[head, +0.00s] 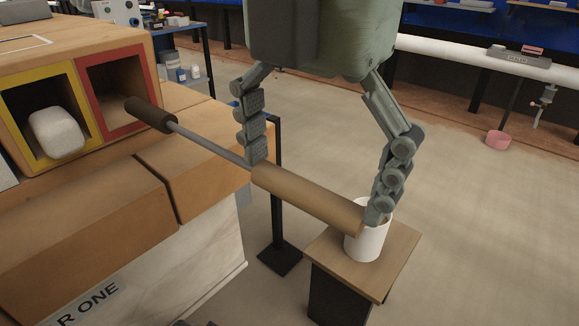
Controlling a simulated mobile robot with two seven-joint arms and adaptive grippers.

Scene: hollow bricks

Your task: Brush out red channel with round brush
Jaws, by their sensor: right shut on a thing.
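My right gripper (316,191) comes down from the top with its two jointed fingers at opposite ends of the wooden handle (305,197) of the round brush, and is shut on it. A thin grey rod runs left from the handle to the dark cylindrical brush head (152,114). The brush head's tip overlaps the mouth of the red-framed channel (106,125); I cannot tell how deep it is. The visible part of the red channel looks empty, and the brush hides some of it. My left gripper is not in view.
A yellow-framed channel (83,145) with a pale rounded block (56,132) adjoins on the left. Wooden blocks (80,215) form a ledge below. A white cup (367,243) stands on a small wooden-topped stand (328,246) under the handle's right end. Open floor lies to the right.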

